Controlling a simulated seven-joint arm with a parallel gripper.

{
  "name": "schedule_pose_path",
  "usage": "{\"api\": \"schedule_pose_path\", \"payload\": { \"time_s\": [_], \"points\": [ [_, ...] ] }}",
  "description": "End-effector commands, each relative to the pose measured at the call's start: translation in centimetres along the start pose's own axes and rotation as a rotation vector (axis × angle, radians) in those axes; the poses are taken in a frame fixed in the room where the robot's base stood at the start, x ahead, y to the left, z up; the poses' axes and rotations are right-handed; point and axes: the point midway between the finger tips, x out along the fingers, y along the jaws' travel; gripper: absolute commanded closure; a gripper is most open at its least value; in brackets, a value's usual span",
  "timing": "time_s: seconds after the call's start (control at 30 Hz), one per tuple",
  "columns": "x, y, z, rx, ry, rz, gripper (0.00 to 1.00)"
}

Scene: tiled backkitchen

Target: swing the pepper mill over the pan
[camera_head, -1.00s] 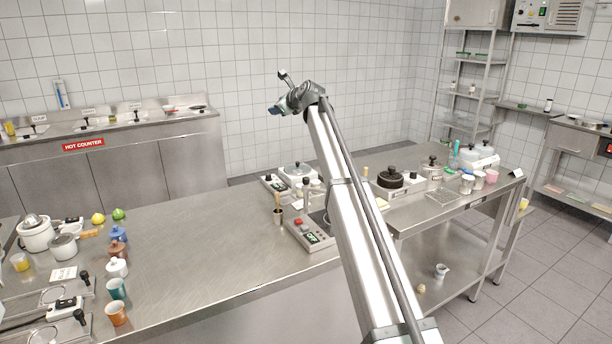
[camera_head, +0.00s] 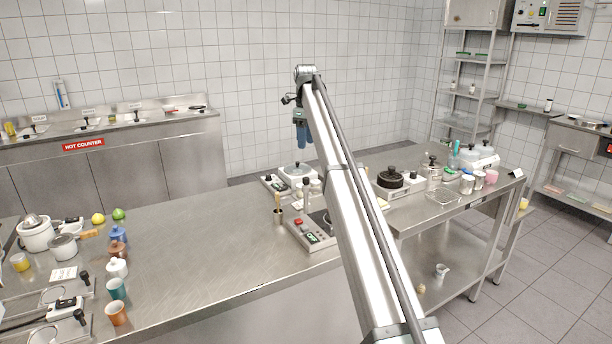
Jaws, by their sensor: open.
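A pale lidded pan (camera_head: 297,169) sits on another cooker farther back.
A beaker with wooden tools (camera_head: 278,215) stands left of the cooker. A black lidded pot (camera_head: 390,179) and a wire rack (camera_head: 443,196) are to the right. Cups and jars line the left end. The middle of the steel table (camera_head: 195,245) is clear.

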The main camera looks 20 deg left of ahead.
Motion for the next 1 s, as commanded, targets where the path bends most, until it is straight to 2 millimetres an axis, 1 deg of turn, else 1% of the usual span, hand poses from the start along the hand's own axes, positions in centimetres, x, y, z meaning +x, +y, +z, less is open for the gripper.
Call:
{"api": "schedule_pose_path", "payload": {
  "time_s": [0.17,0.6,0.8,1.0],
  "points": [
    [2.3,0.1,0.0,0.000,-0.001,0.000,0.47],
    [9.8,0.1,0.0,-0.001,-0.002,0.000,0.47],
    [12.2,0.0,0.1,-0.001,-0.003,-0.001,0.47],
    [13.3,0.0,0.1,-0.001,-0.003,-0.001,0.47]
  ]
}}
